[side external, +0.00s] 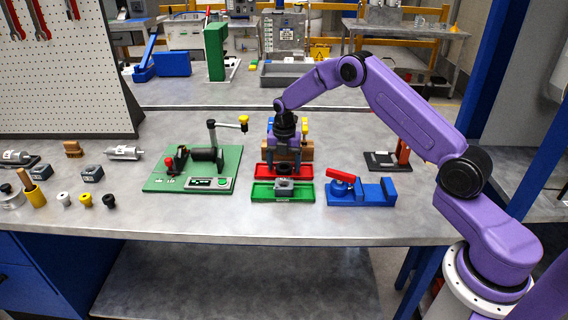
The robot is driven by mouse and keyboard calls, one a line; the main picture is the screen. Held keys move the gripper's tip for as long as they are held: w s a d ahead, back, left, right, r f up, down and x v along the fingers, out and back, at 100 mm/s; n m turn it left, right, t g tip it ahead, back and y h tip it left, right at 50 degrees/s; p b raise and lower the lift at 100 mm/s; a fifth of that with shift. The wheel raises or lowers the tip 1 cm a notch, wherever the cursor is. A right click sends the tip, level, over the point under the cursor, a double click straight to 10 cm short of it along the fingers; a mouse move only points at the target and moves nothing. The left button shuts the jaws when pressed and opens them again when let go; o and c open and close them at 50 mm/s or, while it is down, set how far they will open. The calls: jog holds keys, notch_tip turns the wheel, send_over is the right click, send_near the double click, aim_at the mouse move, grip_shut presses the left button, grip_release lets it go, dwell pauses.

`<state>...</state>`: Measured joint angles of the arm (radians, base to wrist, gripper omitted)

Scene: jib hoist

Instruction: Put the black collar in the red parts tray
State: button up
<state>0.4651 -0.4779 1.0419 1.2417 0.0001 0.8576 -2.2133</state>
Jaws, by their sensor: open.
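The red parts tray (258,171) lies on the bench near the middle, just behind a green tray (261,194). A small dark round piece, which looks like the black collar (284,169), is at the middle of the red tray. My gripper (284,166) points down over the red tray, with its fingers apart on either side of the dark piece. I cannot tell whether the fingers touch it or whether it rests fully on the tray floor.
The green tray holds a grey block (285,186). A green board with a jib hoist (212,135) stands left, a blue fixture with a red lever (362,191) right. A brown block (300,150) is behind. Small knobs and metal parts lie far left (86,199).

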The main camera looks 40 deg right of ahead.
aim_at(284, 166)
notch_tip(284, 166, up, 12)
jog(key=s+a+r+m, duration=0.3)
jog(key=s+a+r, duration=0.1)
jog(key=s+a, duration=0.4)
jog(key=s+a+r+m, duration=0.3)
jog(key=s+a, duration=0.4)
jog(key=s, duration=0.3)
jog(key=s+d+m, duration=0.2)
jog(key=s+m, duration=0.1)
jog(key=s, duration=1)
jog(key=s+d+m, duration=0.2)
jog(key=s+m, duration=0.2)
jog(key=s, duration=0.9)
jog(key=shift+d+f, duration=0.15)
jog(key=shift+f, duration=0.3)
jog(key=shift+s, duration=0.1)
